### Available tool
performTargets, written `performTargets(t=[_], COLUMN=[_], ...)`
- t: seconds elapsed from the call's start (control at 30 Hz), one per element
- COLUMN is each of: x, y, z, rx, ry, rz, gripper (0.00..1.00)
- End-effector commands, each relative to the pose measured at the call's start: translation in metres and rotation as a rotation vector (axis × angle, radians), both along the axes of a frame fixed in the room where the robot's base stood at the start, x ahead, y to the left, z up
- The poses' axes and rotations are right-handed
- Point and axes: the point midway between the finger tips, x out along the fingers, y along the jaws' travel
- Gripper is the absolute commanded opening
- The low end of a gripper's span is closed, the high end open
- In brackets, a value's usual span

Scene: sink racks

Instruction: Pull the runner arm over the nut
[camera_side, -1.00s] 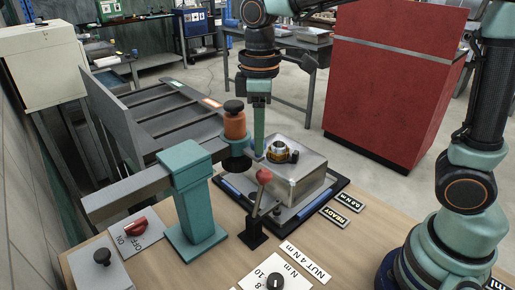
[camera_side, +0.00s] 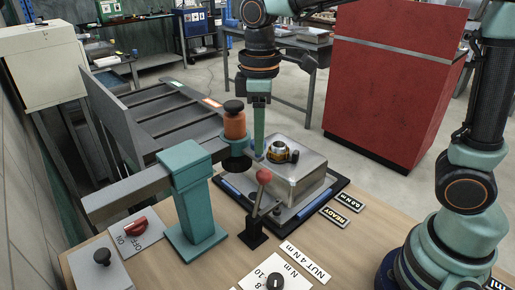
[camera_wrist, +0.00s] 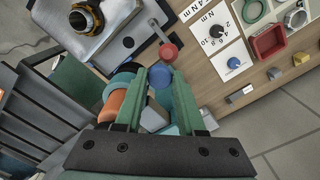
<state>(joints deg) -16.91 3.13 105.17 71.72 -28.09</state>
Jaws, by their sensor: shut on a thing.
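The runner arm (camera_side: 140,190) is a grey bar across a teal post (camera_side: 192,205). Its end carries an orange spindle (camera_side: 235,126) with a black knob on top and a teal collar below. The nut (camera_side: 278,152) sits on a steel block, to the right of the spindle; a shiny ring with a brass-coloured part also shows in the wrist view (camera_wrist: 84,19). My gripper (camera_side: 259,153) is down beside the collar, between spindle and nut. In the wrist view its fingers (camera_wrist: 169,82) are shut on the runner arm's end; the exact grip is partly hidden.
The steel block (camera_side: 295,183) stands on a dark tray. A lever with a red ball (camera_side: 264,176) stands in front of it. A red switch (camera_side: 136,224), a torque dial (camera_side: 275,281) and a READY label (camera_side: 335,217) are on the wooden bench. A grey rack (camera_side: 150,112) lies behind.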

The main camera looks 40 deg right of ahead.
Motion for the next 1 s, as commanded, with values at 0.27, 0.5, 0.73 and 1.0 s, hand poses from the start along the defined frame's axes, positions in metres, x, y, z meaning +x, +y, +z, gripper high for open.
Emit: performTargets(t=[0.27, 0.5, 0.73, 1.0], x=[0.000, 0.000, 0.001, 0.002], y=[0.000, -0.001, -0.039, -0.107], z=[0.001, 0.002, 0.002, 0.002], rx=[0.000, 0.001, 0.001, 0.000], ry=[-0.001, -0.002, -0.004, -0.006], rz=[0.000, 0.000, -0.009, -0.009], gripper=[0.00, 0.00, 0.00, 0.00])
